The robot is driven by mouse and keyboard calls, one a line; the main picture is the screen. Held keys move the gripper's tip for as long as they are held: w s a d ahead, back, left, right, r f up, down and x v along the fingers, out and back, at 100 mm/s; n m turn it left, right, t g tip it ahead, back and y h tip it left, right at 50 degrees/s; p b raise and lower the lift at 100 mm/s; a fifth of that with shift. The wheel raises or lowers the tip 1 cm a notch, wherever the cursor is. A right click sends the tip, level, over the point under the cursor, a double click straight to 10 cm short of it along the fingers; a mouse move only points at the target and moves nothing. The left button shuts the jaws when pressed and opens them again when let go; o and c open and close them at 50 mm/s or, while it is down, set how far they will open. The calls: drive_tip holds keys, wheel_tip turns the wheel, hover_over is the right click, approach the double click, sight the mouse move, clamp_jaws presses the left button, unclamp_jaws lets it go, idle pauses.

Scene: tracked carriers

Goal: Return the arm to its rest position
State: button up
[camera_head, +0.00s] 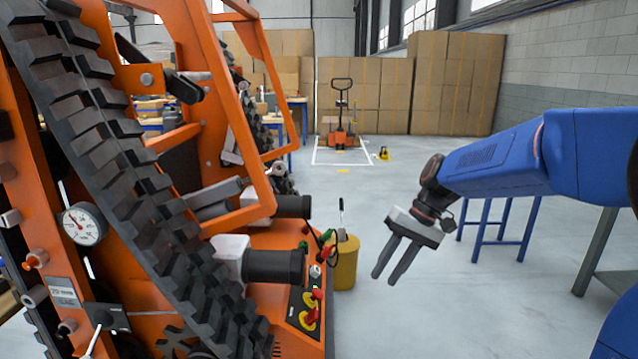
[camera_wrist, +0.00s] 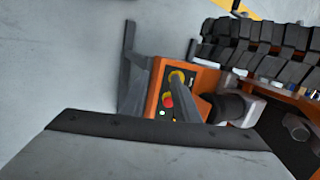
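My gripper (camera_head: 398,262) is at the end of my blue arm, right of the middle in the head view. It points down and to the left, with its two dark fingers parted and nothing between them. It is to the right of the orange tracked carrier (camera_head: 262,238), with a clear gap in the picture. In the wrist view the fingers (camera_wrist: 165,85) stand apart. The carrier's control panel (camera_wrist: 168,103), with yellow and red knobs, shows behind and beside them.
The carrier's black rubber track (camera_head: 125,190) fills the left side. A yellow bin (camera_head: 346,264) stands beside the carrier. Blue trestle legs (camera_head: 527,230) and a grey table leg (camera_head: 596,252) are at the right. An orange pallet truck (camera_head: 340,138) and cardboard boxes (camera_head: 455,85) stand far back. The middle floor is clear.

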drive_tip(key=s+d+t+h, duration=0.1)
drive_tip(key=s+d, duration=0.3)
drive_tip(key=s, duration=0.4)
drive_tip(key=s+d+f+t+h, duration=0.1)
drive_tip(key=s+d+t+h, duration=0.1)
drive_tip(key=s, duration=0.6)
drive_tip(key=s+d+f+t+h, duration=0.1)
drive_tip(key=s+d+t+h, duration=0.1)
drive_tip(key=s+d, duration=0.4)
drive_tip(key=s+t, duration=0.1)
drive_tip(key=s, duration=0.1)
drive_tip(key=shift+s+m, duration=0.3)
